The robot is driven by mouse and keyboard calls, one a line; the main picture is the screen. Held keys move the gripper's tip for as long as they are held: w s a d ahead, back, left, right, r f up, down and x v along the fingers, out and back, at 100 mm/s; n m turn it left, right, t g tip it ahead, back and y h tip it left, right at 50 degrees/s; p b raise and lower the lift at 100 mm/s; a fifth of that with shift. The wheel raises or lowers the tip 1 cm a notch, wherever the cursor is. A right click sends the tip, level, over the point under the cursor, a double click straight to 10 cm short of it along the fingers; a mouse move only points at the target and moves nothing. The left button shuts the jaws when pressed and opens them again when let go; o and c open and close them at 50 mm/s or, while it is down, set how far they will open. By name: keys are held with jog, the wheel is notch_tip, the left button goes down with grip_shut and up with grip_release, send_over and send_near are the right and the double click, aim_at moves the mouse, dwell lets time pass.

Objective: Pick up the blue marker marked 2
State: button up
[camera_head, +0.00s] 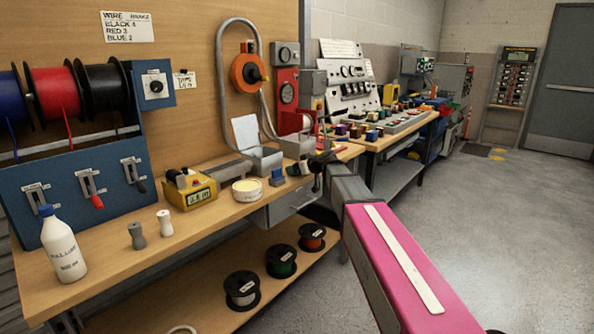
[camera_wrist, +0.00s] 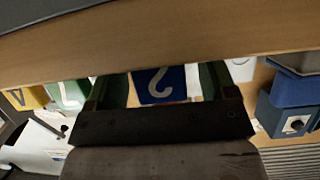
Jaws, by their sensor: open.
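The blue marker (camera_wrist: 158,85) with a white 2 shows in the middle of the wrist view, upside down there. My gripper (camera_wrist: 160,95) is open, and the marker appears between its fingers; I cannot tell whether either finger touches it. In the head view my gripper (camera_head: 319,163) is a small dark shape over the right part of the wooden bench, and I cannot pick out the marked face there.
In the wrist view a green-and-white marker (camera_wrist: 68,95) and a yellow marker (camera_wrist: 25,98) are at the left. A blue box with a round knob (camera_wrist: 290,115) is at the right. In the head view a yellow meter (camera_head: 190,188) and a white bottle (camera_head: 62,245) stand on the bench (camera_head: 115,285).

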jog(key=c, duration=1)
jog(key=shift+r, duration=0.15)
